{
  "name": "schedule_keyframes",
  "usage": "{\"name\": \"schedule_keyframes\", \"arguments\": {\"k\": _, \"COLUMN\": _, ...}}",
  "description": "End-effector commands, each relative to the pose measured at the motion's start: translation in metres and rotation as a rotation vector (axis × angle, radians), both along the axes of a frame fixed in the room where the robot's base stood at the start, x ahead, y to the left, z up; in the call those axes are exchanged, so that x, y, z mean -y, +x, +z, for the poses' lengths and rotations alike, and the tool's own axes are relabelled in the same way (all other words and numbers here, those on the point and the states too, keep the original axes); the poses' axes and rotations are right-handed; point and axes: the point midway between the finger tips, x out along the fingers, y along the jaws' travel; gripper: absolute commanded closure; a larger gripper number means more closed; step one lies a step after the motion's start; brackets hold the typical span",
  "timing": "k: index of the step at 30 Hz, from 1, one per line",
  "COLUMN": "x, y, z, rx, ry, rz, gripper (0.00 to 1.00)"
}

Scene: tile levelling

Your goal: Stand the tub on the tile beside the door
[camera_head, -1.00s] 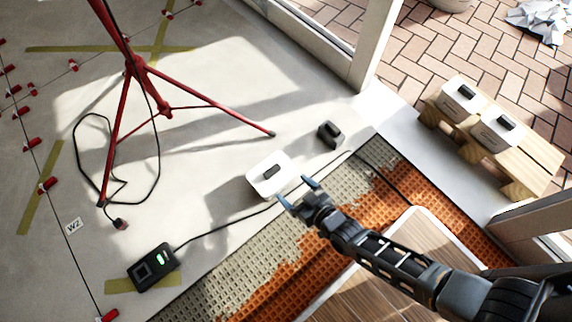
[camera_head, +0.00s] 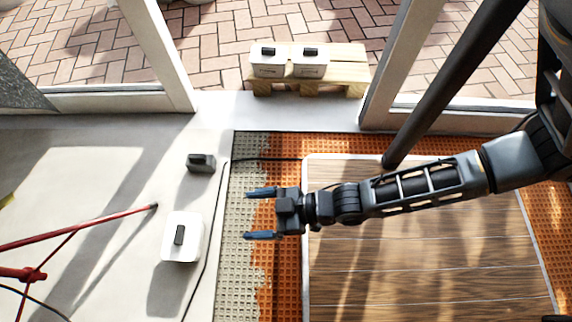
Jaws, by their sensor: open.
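A white tub (camera_head: 173,246) with a black handle on top stands upright on the pale grey floor at the left.
A small dark block (camera_head: 201,163) sits on the floor between the floor tub and the doorway. A black cable (camera_head: 208,250) runs along the matting edge. Red tripod legs (camera_head: 85,226) reach in at the left. The pallet (camera_head: 342,74) stands on brick paving. A door post (camera_head: 160,55) stands left of the opening.

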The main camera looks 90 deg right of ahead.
Motion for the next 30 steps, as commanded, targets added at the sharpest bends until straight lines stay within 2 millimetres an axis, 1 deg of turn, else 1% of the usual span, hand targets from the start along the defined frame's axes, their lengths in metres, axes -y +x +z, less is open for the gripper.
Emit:
{"name": "schedule_keyframes", "arguments": {"k": 1, "x": 0.000, "y": -0.015, "z": 0.026, "rx": 0.005, "ry": 0.001, "rz": -0.003, "gripper": 0.11}}
{"name": "schedule_keyframes", "arguments": {"k": 2, "x": -0.001, "y": -0.022, "z": 0.041, "rx": 0.009, "ry": 0.001, "rz": -0.002, "gripper": 0.11}}
{"name": "schedule_keyframes", "arguments": {"k": 3, "x": -0.002, "y": -0.030, "z": 0.062, "rx": 0.014, "ry": 0.001, "rz": -0.002, "gripper": 0.11}}
{"name": "schedule_keyframes", "arguments": {"k": 5, "x": -0.004, "y": -0.042, "z": 0.094, "rx": 0.023, "ry": 0.001, "rz": -0.004, "gripper": 0.11}}
{"name": "schedule_keyframes", "arguments": {"k": 6, "x": -0.005, "y": -0.048, "z": 0.115, "rx": 0.028, "ry": 0.003, "rz": -0.007, "gripper": 0.11}}
{"name": "schedule_keyframes", "arguments": {"k": 8, "x": -0.007, "y": -0.055, "z": 0.146, "rx": 0.035, "ry": 0.002, "rz": -0.009, "gripper": 0.11}}
{"name": "schedule_keyframes", "arguments": {"k": 9, "x": -0.008, "y": -0.060, "z": 0.165, "rx": 0.039, "ry": 0.003, "rz": -0.012, "gripper": 0.11}}
{"name": "schedule_keyframes", "arguments": {"k": 12, "x": -0.010, "y": -0.066, "z": 0.206, "rx": 0.050, "ry": 0.003, "rz": -0.017, "gripper": 0.11}}
{"name": "schedule_keyframes", "arguments": {"k": 15, "x": -0.010, "y": -0.068, "z": 0.232, "rx": 0.056, "ry": 0.003, "rz": -0.023, "gripper": 0.11}}
{"name": "schedule_keyframes", "arguments": {"k": 18, "x": -0.011, "y": -0.069, "z": 0.245, "rx": 0.060, "ry": 0.002, "rz": -0.025, "gripper": 0.11}}
{"name": "schedule_keyframes", "arguments": {"k": 19, "x": -0.011, "y": -0.069, "z": 0.247, "rx": 0.060, "ry": 0.002, "rz": -0.025, "gripper": 0.11}}
{"name": "schedule_keyframes", "arguments": {"k": 30, "x": -0.011, "y": -0.068, "z": 0.248, "rx": 0.062, "ry": 0.003, "rz": -0.025, "gripper": 0.11}}
